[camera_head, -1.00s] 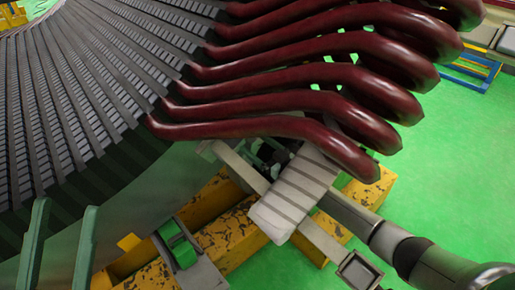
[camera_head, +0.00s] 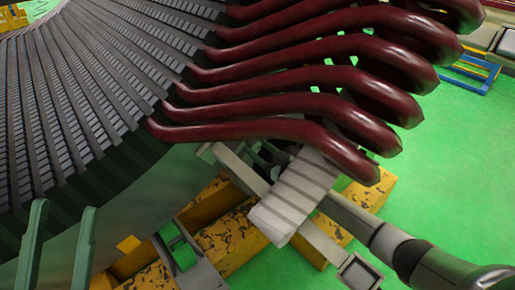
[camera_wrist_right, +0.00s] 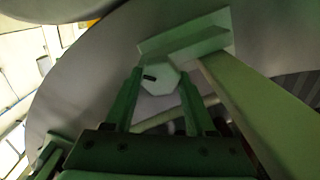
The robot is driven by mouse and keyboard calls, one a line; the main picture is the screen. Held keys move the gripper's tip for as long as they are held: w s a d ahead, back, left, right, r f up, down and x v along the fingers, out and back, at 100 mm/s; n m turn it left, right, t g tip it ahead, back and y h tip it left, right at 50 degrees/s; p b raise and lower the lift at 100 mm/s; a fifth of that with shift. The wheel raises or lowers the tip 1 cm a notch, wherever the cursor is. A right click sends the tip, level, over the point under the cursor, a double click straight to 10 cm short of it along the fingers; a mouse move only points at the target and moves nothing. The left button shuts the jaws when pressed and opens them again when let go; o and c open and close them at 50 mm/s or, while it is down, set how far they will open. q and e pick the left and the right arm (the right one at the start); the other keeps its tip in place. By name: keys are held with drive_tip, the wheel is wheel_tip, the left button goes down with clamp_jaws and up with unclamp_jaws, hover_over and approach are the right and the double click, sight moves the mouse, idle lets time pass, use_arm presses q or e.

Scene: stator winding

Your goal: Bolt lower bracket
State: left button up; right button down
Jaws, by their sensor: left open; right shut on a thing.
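In the head view, a pale ridged block (camera_head: 295,195) lies across a long grey bar (camera_head: 325,243) under the red coil ends; I cannot tell which part is the lower bracket. My right arm enters from the lower right and passes behind the block, which mostly hides the gripper. In the right wrist view, my right gripper (camera_wrist_right: 161,70) is shut on a pale six-sided bolt head (camera_wrist_right: 158,83) with a dark slot. A flat plate (camera_wrist_right: 185,42) with a long beam (camera_wrist_right: 255,108) stands close to it. My left gripper (camera_head: 62,235) is open and empty, with two upright green-grey fingers.
The dark stator core (camera_head: 80,95) fills the left, with red coils (camera_head: 300,85) reaching right above the block. Worn yellow beams (camera_head: 225,240) lie below.

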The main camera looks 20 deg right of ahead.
drive_tip(key=shift+m, duration=0.4)
drive_tip(key=shift+d+m+p, duration=0.1)
drive_tip(key=shift+m+p, duration=0.7)
drive_tip(key=shift+m, duration=2.2)
drive_tip(key=shift+c, duration=1.1)
unclamp_jaws()
